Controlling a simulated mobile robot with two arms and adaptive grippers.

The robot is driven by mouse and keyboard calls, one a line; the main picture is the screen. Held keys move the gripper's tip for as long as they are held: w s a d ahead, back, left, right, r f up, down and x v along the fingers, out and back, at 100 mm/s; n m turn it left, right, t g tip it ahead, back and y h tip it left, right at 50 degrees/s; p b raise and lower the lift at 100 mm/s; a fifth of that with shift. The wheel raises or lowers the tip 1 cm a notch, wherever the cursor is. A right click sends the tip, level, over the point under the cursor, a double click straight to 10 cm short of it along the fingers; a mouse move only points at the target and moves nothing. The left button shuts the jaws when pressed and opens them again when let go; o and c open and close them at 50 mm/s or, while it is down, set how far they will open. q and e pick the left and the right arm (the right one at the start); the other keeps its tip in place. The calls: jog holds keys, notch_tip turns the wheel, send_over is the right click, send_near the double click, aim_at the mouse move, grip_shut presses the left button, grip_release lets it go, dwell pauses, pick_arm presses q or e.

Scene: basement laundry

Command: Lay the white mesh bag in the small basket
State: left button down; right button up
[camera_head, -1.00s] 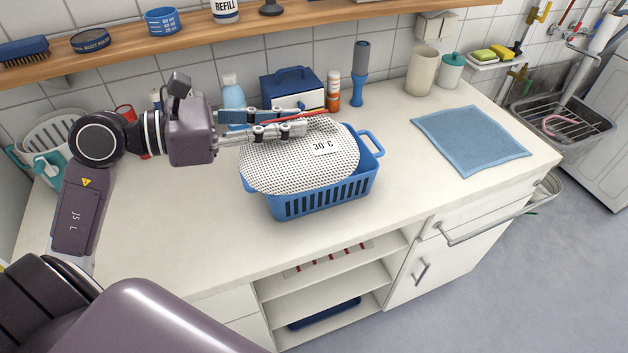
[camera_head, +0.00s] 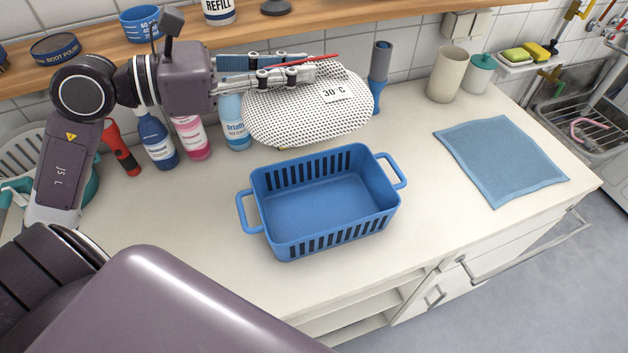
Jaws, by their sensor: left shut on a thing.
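The white mesh bag (camera_head: 300,115) is round and dotted, with a "30°C" label and a red edge along its top. My left gripper (camera_head: 318,66) is shut on the bag's top edge and holds it up above the back of the counter, behind the basket. The small blue basket (camera_head: 323,241) stands on the counter with its slotted walls and two handles. Its inside is empty and fully visible. The bag is apart from the basket in the picture. My right gripper is not in view.
Behind the bag are a light-blue bottle (camera_head: 234,120) and a blue-grey brush-like tool (camera_head: 379,75). A pink bottle (camera_head: 192,138), a dark-blue bottle (camera_head: 157,140) and a red torch (camera_head: 122,150) stand to the left. A blue cloth (camera_head: 500,158) lies right. A wooden shelf (camera_head: 300,28) runs above.

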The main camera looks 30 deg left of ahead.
aim_at(294, 121)
pick_arm(q)
jog(key=f, duration=0.2)
jog(key=s+f, duration=0.1)
jog(key=f, duration=0.2)
jog(key=d+f, duration=0.1)
jog(key=f, duration=0.2)
jog(key=shift+s, duration=0.25)
notch_tip(294, 121, down, 12)
jog(key=shift+w+a+b, duration=0.15)
jog(key=shift+w+b, duration=0.05)
jog(key=shift+b, duration=0.1)
jog(key=c, duration=1.8)
grip_release()
jog(key=shift+c, duration=0.2)
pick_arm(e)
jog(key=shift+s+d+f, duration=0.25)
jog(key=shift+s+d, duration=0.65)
